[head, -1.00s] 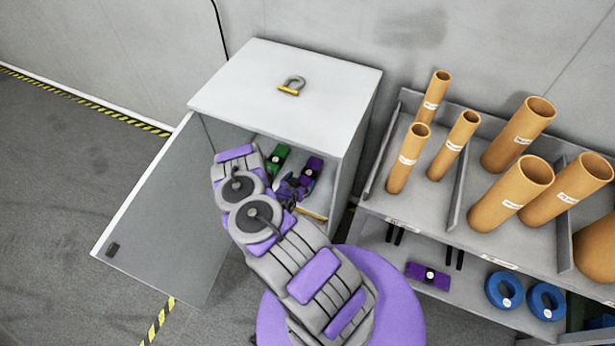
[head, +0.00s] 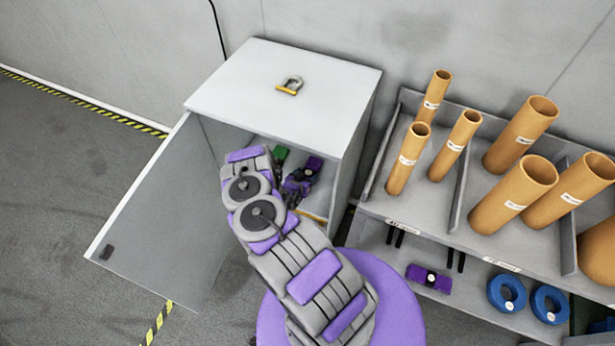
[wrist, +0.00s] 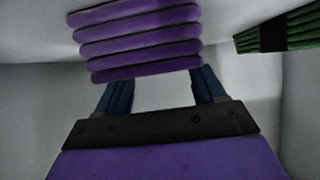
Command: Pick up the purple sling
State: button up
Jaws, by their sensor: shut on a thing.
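A purple sling (head: 313,163), a folded bundle, is inside the open grey cabinet (head: 342,205). In the wrist view the purple sling (wrist: 138,42) shows as stacked folds between and beyond the blue fingers of my gripper (wrist: 160,88). In the head view my gripper (head: 299,186) reaches into the cabinet and meets the near end of the sling. It is shut on the sling. Whether the sling is clear of the cabinet floor cannot be told. My arm hides part of the cabinet's inside.
A green sling (head: 281,154) lies left of the purple one, partly hidden by my arm. The cabinet door (head: 165,215) stands open at left. A shelf rack at right holds cardboard tubes (head: 520,190), blue rings (head: 507,292) and another purple sling (head: 428,279). A padlock (head: 291,86) lies on the cabinet top.

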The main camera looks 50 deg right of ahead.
jog(key=shift+s+d+f, duration=0.1)
jog(key=shift+s+f, duration=0.05)
jog(key=shift+f, duration=0.05)
jog(key=c, duration=0.3)
jog(key=shift+c, duration=0.9)
